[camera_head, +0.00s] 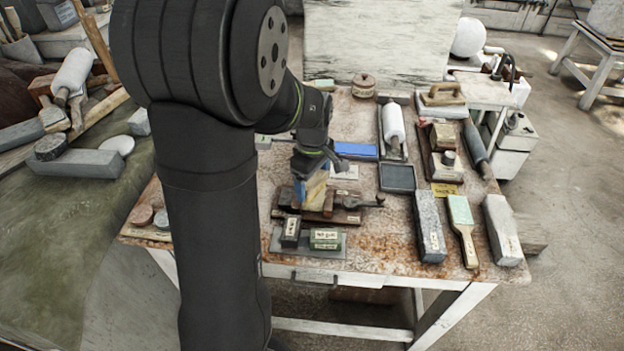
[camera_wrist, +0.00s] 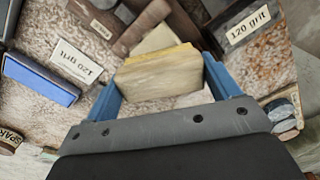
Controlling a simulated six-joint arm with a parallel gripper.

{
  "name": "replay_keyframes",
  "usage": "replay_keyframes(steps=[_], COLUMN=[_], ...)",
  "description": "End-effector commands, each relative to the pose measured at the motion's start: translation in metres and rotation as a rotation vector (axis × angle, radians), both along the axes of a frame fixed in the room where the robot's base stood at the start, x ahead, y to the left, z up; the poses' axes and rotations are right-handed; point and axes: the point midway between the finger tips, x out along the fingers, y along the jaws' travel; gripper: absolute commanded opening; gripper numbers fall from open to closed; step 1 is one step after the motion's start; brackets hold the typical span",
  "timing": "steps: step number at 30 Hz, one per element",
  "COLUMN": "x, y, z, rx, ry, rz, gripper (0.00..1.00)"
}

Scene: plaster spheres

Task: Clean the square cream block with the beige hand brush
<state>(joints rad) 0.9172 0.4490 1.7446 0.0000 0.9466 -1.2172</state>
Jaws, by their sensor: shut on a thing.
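My gripper (camera_head: 313,183) is shut on a beige, block-like thing with a yellow far edge, which I take to be the beige hand brush (camera_head: 315,193). In the wrist view its pale, grained back (camera_wrist: 158,80) lies between the two blue fingers of my gripper (camera_wrist: 163,68). The brush is above the table; whether its underside touches anything is hidden. A pale cream surface, likely the square cream block (camera_wrist: 154,41), shows partly just beyond the brush in the wrist view. I cannot pick it out clearly in the head view.
A dark-headed tool (camera_head: 366,201) and wooden pieces lie close by. A blue box (camera_head: 356,150), a dark tray (camera_head: 397,178), a grey stone bar (camera_head: 429,228) and a green-faced paddle (camera_head: 461,222) stand right. Small labelled blocks (camera_head: 325,239) sit in front. Bare table shows at the front right.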

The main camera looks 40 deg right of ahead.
Motion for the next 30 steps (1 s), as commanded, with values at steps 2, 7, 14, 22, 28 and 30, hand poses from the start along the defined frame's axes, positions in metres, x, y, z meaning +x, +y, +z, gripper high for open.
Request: replay_keyframes(steps=[2, 7, 14, 22, 28, 30], x=[-0.002, -0.005, -0.007, -0.012, -0.012, -0.012], y=[0.006, 0.016, 0.024, 0.038, 0.038, 0.037], z=[0.0, 0.001, 0.0, 0.0, 0.0, 0.0], rx=[0.002, 0.001, 0.002, 0.002, 0.002, 0.002], ry=[0.002, 0.0, 0.002, 0.001, 0.001, 0.001], rz=[0.001, 0.002, 0.002, 0.0, 0.0, 0.0], gripper=[0.63, 0.63, 0.63, 0.63, 0.63, 0.63])
